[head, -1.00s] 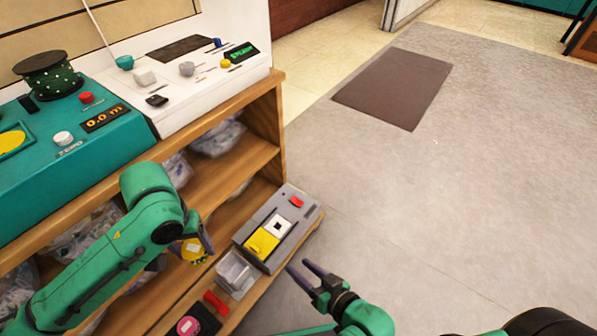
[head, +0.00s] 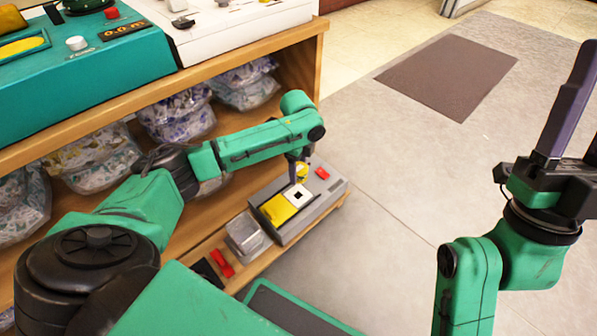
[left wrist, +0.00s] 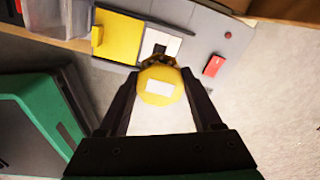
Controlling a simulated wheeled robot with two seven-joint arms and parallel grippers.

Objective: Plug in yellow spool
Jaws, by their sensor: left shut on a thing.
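The yellow spool (left wrist: 160,86), round with a white label on its face, is held between the two dark fingers of my left gripper (left wrist: 158,90). In the head view the spool (head: 302,170) and left gripper (head: 298,172) are over the grey device (head: 325,190) on the low shelf. The device has a white square with a dark socket (head: 297,193), which also shows in the left wrist view (left wrist: 160,48), just beyond the spool. Whether spool and device touch cannot be told. My right gripper (head: 582,110) is raised at the right, empty, its fingers apart.
On the device are a yellow panel (head: 278,209) and a red button (head: 322,173). A clear grey bin (head: 246,234) and a red item (head: 222,262) are beside it. Bags (head: 180,117) fill the shelf behind my left arm. The floor at right is open, with a brown mat (head: 450,75).

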